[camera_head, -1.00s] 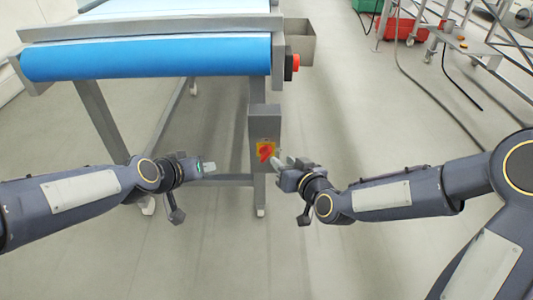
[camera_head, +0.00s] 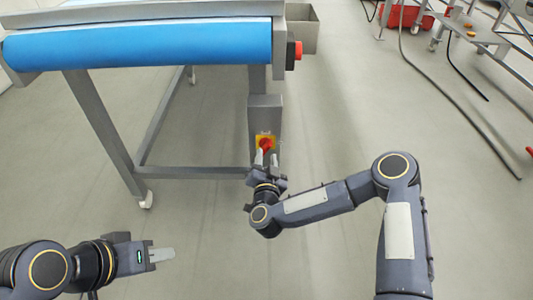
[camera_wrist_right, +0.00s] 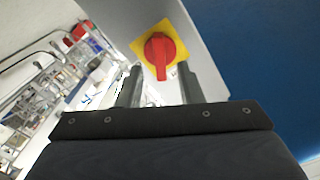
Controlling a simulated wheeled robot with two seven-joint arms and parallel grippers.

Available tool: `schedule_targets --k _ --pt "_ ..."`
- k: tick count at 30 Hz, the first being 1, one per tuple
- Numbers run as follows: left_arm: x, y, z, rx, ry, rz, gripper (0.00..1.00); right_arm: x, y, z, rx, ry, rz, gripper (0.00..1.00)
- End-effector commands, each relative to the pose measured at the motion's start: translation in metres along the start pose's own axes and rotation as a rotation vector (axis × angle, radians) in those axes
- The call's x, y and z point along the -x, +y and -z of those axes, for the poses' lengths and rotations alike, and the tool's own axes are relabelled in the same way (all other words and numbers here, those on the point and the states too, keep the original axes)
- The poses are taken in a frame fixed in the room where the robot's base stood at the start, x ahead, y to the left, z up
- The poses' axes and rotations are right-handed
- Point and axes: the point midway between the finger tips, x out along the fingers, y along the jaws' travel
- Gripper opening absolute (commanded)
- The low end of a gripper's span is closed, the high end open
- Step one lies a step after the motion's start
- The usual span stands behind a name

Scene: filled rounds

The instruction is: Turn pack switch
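The pack switch is a red rotary knob (camera_head: 265,144) on a yellow plate, fixed to a grey box (camera_head: 265,115) on the conveyor's leg. In the right wrist view the knob (camera_wrist_right: 158,52) shows large, its grip bar pointing down in the picture. My right gripper (camera_head: 267,160) is just in front of the switch. Its two fingers stand apart in the right wrist view (camera_wrist_right: 159,84), on either side of the knob's lower end, with no clear contact. My left gripper (camera_head: 162,255) is low at the left, away from the switch; its finger gap cannot be made out.
The blue conveyor belt (camera_head: 140,45) runs above, on grey legs with a low crossbar. A red button (camera_head: 297,50) and a grey bin (camera_head: 303,30) sit at its right end. A metal cart (camera_head: 485,30) and black hoses are at the upper right. Floor between is clear.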

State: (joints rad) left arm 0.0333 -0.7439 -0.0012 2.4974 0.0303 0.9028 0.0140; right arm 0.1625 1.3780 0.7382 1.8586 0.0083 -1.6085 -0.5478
Motion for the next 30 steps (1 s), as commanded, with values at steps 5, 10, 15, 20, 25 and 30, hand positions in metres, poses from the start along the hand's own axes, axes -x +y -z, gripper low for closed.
schedule_targets --k 5,10,15,20,25,30 --pt "-0.007 -0.003 -0.003 0.0 0.001 -0.001 0.34 -0.023 0.001 -0.001 -0.001 0.002 0.0 0.34" --pt "-0.008 -0.004 -0.004 0.0 0.001 -0.001 0.34 -0.032 0.0 0.0 -0.001 0.0 0.001 0.34" --pt "-0.008 -0.003 -0.003 0.0 0.001 -0.001 0.34 -0.032 -0.001 0.001 -0.001 -0.001 0.002 0.34" --pt "-0.008 -0.003 -0.003 0.0 0.001 -0.001 0.34 -0.032 -0.001 0.001 0.0 -0.001 0.002 0.19" --pt "-0.008 -0.003 -0.003 0.0 0.001 -0.001 0.34 -0.032 0.0 0.001 0.0 -0.001 0.002 0.0" --pt "-0.008 -0.003 -0.003 0.0 0.001 -0.001 0.34 -0.032 0.0 0.0 -0.003 -0.001 0.002 0.0"
